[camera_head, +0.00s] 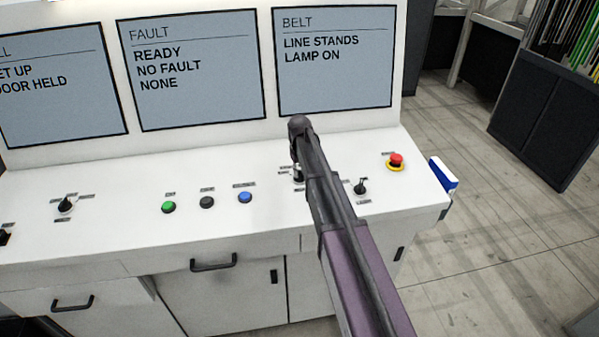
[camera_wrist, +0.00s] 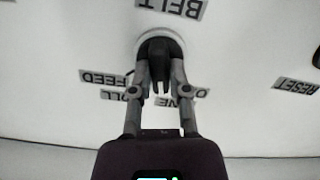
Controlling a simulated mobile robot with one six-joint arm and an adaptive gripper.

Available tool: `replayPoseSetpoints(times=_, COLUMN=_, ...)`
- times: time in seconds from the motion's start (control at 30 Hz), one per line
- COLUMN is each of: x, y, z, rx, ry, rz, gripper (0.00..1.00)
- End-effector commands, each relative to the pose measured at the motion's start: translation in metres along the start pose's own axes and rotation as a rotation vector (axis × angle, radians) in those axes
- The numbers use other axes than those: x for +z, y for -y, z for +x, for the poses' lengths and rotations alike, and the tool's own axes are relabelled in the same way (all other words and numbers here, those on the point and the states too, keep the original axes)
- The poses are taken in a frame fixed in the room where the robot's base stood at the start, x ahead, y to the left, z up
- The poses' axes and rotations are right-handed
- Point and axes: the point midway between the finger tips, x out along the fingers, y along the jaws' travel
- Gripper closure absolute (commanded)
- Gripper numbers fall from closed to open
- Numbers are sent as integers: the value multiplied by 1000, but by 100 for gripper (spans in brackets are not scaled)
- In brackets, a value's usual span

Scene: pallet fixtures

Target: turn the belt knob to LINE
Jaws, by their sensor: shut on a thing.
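The black belt knob (camera_wrist: 160,50) sits on a round pale base under an upside-down BELT label (camera_wrist: 170,7) in the wrist view. My gripper (camera_wrist: 160,80) has one finger on each side of the knob and is shut on it. The FEED label (camera_wrist: 103,77) is at the left; labels nearer the fingers are partly hidden, one showing "NE". I cannot tell exactly which label the knob points to. In the head view my arm hides most of the knob and gripper. The BELT screen (camera_head: 334,75) reads LINE STANDS, LAMP ON.
Another black knob (camera_head: 360,187) stands right of my arm, with a red stop button (camera_head: 395,160) beyond it. Green (camera_head: 168,207), dark (camera_head: 207,202) and blue (camera_head: 245,197) buttons are to the left. A further knob (camera_head: 66,205) is at far left.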

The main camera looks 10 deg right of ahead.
Motion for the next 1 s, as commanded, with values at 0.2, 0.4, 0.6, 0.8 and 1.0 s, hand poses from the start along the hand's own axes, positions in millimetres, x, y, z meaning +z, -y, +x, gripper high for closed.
replayPoseSetpoints(times=0.2, x=1, y=1, z=0, rx=-1, ry=1, rz=-1, gripper=56)
replayPoseSetpoints(times=0.4, x=0, y=0, z=0, rx=0, ry=0, rz=-2, gripper=43)
replayPoseSetpoints(times=0.6, x=0, y=0, z=0, rx=0, ry=0, rz=-2, gripper=43)
replayPoseSetpoints(times=0.8, x=0, y=0, z=0, rx=0, ry=0, rz=-19, gripper=43)
replayPoseSetpoints(times=1.0, x=0, y=0, z=0, rx=0, ry=0, rz=-85, gripper=43)
